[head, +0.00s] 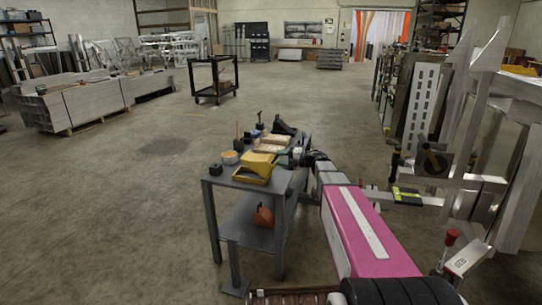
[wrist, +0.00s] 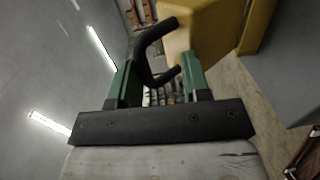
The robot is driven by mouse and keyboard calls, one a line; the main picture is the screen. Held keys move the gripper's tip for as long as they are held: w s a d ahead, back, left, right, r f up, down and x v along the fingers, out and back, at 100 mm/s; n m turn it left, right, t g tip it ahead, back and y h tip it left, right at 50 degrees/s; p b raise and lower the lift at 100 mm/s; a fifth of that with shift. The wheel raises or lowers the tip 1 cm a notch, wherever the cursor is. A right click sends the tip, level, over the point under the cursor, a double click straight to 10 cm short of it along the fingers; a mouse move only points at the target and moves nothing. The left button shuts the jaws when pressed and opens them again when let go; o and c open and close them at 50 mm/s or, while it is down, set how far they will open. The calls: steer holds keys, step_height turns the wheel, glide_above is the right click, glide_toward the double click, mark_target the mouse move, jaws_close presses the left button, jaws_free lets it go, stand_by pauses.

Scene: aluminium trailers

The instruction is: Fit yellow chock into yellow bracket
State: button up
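The yellow chock (head: 259,160) is a blocky wedge at the near end of the grey cart. In the wrist view a large yellow body, which looks like the chock (wrist: 210,28), fills the upper middle with a black curved handle (wrist: 148,42) on its left side. The yellow bracket (head: 250,178) is a low, tray-like piece just below and in front of the chock; I cannot tell whether they touch. My gripper (wrist: 160,72) has its green fingers apart, with the handle between them and close to the left finger. In the head view my gripper is largely hidden beside the chock.
The grey cart (head: 236,184) also carries an orange-topped tub (head: 230,157), a small black block (head: 215,169) and several tools behind. An orange item (head: 264,216) lies on its lower shelf. Metal trailer frames stand close on the right. The floor left of the cart is clear.

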steer(key=w+d+m+t+h, duration=0.1)
steer(key=d+m+t+h, duration=0.9)
steer(key=m, duration=0.4)
steer(key=s+d+f+m+g+h, duration=0.3)
steer(key=s+d+f+m+h, duration=0.2)
steer(key=f+m+h, duration=0.4)
steer(key=s+a+f+m+g+y, duration=0.1)
steer(key=s+f+m+g, duration=0.2)
steer(key=s, duration=0.5)
steer(key=s+a+f+m+g+y, duration=0.1)
steer(key=s+a+f+m+g, duration=0.1)
steer(key=s+g, duration=0.4)
steer(key=s+a+f+m+g+y, duration=0.1)
steer(key=s+a+f+m+g, duration=0.1)
steer(key=s, duration=0.8)
step_height(320, 180, down, 2)
steer(key=shift+s+a+f+m+g, duration=0.3)
steer(key=shift+m+g, duration=0.5)
steer(key=shift+g, duration=0.4)
steer(key=shift+d, duration=0.1)
